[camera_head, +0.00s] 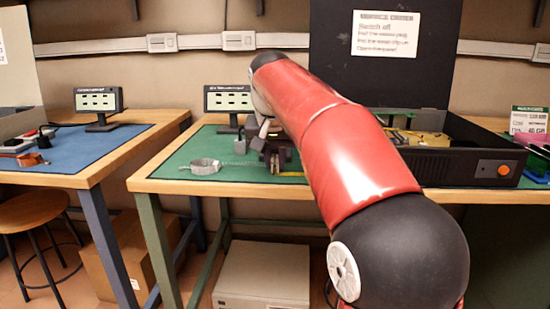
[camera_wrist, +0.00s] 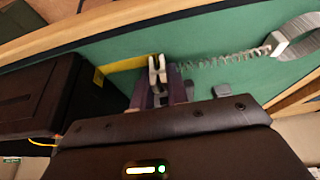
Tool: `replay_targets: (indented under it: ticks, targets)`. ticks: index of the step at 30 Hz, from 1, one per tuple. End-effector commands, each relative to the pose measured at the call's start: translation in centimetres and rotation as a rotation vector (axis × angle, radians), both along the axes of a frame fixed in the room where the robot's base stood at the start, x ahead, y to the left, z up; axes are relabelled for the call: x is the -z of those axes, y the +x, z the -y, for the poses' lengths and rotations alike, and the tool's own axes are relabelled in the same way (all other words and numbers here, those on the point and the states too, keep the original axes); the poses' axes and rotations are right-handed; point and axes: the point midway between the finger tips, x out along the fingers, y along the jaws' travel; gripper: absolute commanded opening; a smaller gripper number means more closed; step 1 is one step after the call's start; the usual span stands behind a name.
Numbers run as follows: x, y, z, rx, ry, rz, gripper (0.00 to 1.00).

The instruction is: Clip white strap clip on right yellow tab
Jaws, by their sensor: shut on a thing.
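My gripper (camera_wrist: 160,92) is shut on a small white strap clip (camera_wrist: 157,70), held above the green mat in the wrist view. A coiled cord (camera_wrist: 215,62) runs from near the clip to the grey strap band (camera_wrist: 293,38). In the head view my gripper (camera_head: 275,160) is left of the black case, and the strap band (camera_head: 204,166) lies on the mat further left. A small yellow tab (camera_wrist: 99,77) shows at the edge of the black case (camera_wrist: 40,95) in the wrist view, left of the clip and apart from it. I cannot tell whether it is the right one.
The open black case (camera_head: 455,165) stands on the right part of the bench, partly hidden by my red arm. A small monitor (camera_head: 228,99) stands behind. The mat near the strap band is mostly clear.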

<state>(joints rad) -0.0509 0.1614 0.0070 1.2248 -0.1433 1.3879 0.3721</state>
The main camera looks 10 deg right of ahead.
Motion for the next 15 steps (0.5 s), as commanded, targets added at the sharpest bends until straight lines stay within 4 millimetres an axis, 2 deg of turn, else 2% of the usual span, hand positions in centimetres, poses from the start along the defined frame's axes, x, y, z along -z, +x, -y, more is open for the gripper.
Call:
replay_targets:
  ticks: [9, 10, 15]
  targets:
    - [0.26, 0.00, 0.00, 0.000, 0.000, 0.000, 0.03]
    - [0.26, 0.00, 0.00, 0.000, 0.000, 0.000, 0.20]
    - [0.26, 0.00, 0.00, 0.000, 0.000, 0.000, 0.41]
